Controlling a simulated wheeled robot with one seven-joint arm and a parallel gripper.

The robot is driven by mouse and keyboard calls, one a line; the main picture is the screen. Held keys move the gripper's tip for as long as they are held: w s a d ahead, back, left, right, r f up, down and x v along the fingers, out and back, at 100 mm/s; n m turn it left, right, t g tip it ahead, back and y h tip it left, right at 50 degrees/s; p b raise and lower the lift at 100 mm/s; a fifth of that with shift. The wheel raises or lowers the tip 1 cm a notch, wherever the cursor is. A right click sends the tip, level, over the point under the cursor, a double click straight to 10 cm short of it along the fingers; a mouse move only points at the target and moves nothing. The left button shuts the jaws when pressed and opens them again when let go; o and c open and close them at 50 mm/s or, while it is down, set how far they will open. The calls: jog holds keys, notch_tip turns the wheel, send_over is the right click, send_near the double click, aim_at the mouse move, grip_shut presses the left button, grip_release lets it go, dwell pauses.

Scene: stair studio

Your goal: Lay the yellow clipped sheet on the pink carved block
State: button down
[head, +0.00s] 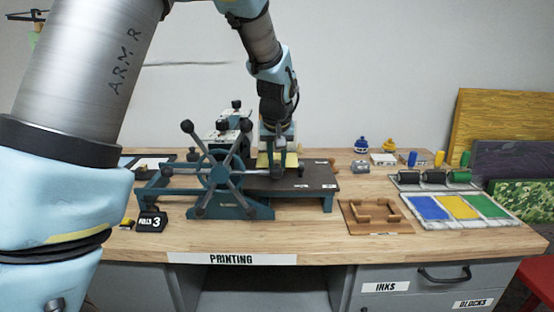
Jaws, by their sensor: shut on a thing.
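My gripper (277,153) points down behind the blue-green press, over the far side of its dark bed. It is shut on the yellow clipped sheet (291,159). Only a small yellow part of the sheet shows around the fingers; the press wheel and roller hide the rest. I cannot make out the pink carved block; the press may hide it. I cannot tell whether the sheet touches anything below it.
The press wheel (219,175) stands in front of my gripper. The press bed (312,178) reaches right. A wooden jig (377,227), an ink tray (437,221) and rollers (433,177) lie to the right. A black counter (151,222) stands front left. The front table strip is clear.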

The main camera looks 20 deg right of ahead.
jog(key=c, duration=0.6)
grip_release()
jog(key=shift+r+p, duration=2.95)
jog(key=shift+r, duration=1.15)
jog(key=shift+f, duration=0.1)
